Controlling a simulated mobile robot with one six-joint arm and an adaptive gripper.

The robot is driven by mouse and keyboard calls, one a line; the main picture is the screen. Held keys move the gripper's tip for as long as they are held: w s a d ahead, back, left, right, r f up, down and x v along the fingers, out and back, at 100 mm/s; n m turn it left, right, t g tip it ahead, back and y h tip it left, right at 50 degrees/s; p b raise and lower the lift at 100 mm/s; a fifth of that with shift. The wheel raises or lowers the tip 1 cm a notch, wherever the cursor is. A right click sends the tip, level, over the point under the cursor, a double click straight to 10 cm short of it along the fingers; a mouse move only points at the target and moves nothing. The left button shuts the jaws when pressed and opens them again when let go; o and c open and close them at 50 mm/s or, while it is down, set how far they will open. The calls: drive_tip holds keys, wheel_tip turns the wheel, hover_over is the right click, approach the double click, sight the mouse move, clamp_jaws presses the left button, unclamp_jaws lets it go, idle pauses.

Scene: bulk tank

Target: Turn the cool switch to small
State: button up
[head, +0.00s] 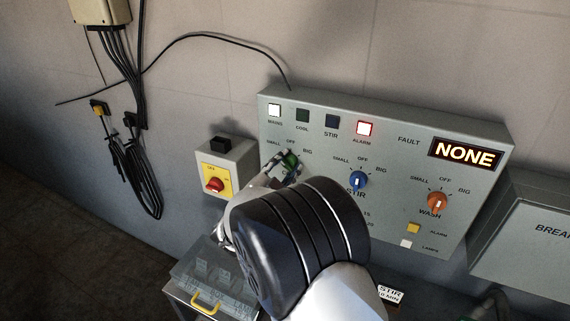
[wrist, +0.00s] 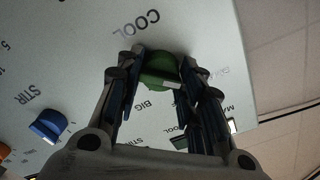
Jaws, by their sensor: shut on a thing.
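The green COOL switch (head: 290,160) is a round knob at the left of the grey control panel (head: 330,110), with SMALL, OFF and BIG printed around it. In the head view my gripper (head: 283,170) and arm hide part of it. In the wrist view, which shows the panel turned over, the green knob (wrist: 158,68) sits between the two fingers of my gripper (wrist: 162,75). The fingers are shut on its sides. A white mark shows on the knob's lower edge there. I cannot tell for sure which label it points to.
The blue STIR knob (head: 358,181) and orange WASH knob (head: 437,203) are to the right. The fault display (head: 466,153) reads NONE. A clear-lidded box (head: 205,275) stands below.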

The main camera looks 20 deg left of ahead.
idle(0.4)
drive_tip(key=o, duration=1.1)
drive_tip(key=shift+c, duration=0.2)
drive_tip(key=s, duration=1.2)
drive_tip(key=shift+a, duration=0.45)
drive_tip(key=shift+w, duration=0.1)
